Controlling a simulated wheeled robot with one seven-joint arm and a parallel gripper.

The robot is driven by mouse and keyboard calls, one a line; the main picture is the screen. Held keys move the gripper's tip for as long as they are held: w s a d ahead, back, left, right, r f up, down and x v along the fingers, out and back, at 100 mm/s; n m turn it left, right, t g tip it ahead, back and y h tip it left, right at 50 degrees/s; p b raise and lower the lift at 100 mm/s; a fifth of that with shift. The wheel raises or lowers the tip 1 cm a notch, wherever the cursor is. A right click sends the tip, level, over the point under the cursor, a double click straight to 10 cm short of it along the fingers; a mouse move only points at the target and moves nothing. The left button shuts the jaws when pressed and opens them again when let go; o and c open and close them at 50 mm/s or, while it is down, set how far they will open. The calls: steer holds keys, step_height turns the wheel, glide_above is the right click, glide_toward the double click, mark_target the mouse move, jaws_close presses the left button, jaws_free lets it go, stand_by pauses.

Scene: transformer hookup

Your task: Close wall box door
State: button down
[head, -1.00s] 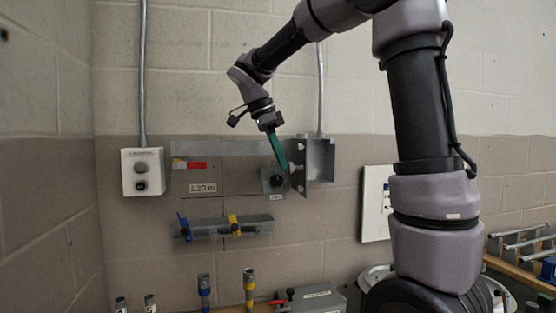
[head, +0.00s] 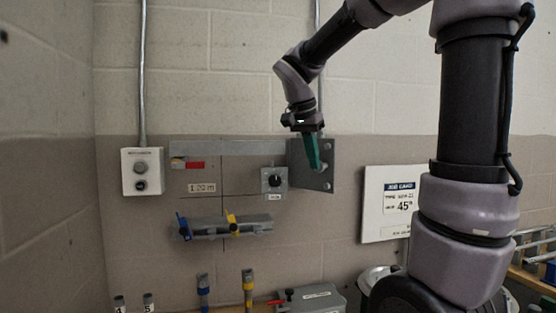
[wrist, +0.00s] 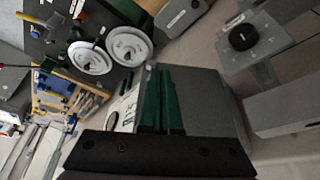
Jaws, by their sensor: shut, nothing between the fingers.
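The grey wall box is on the wall right of centre in the head view. Its door (head: 299,168) now lies across the front and hides the inside. The door's right edge hangs lower in the picture than its left, so it may stand slightly ajar; I cannot tell whether it is fully shut. Round studs show along its right side. My gripper (head: 315,167), with green fingers, is shut and empty in front of the door, pointing down. In the wrist view the shut fingers (wrist: 160,80) lie over a grey panel (wrist: 208,95), likely the door. Contact is unclear.
A small dial box (head: 274,181) sits just left of the door. A grey rail (head: 225,147) runs further left, above a shelf with blue and yellow clamps (head: 211,227). A white job card board (head: 380,225) hangs at lower right. A grey case (head: 313,299) lies below.

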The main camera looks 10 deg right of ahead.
steer(key=w+d+n+t+y, duration=0.1)
steer(key=w+d+n+y, duration=0.1)
steer(key=w+d+n, duration=0.5)
steer(key=shift+w+d+n+t+y, duration=0.3)
steer(key=shift+w+d+n, duration=0.1)
steer(key=shift+d, duration=1.35)
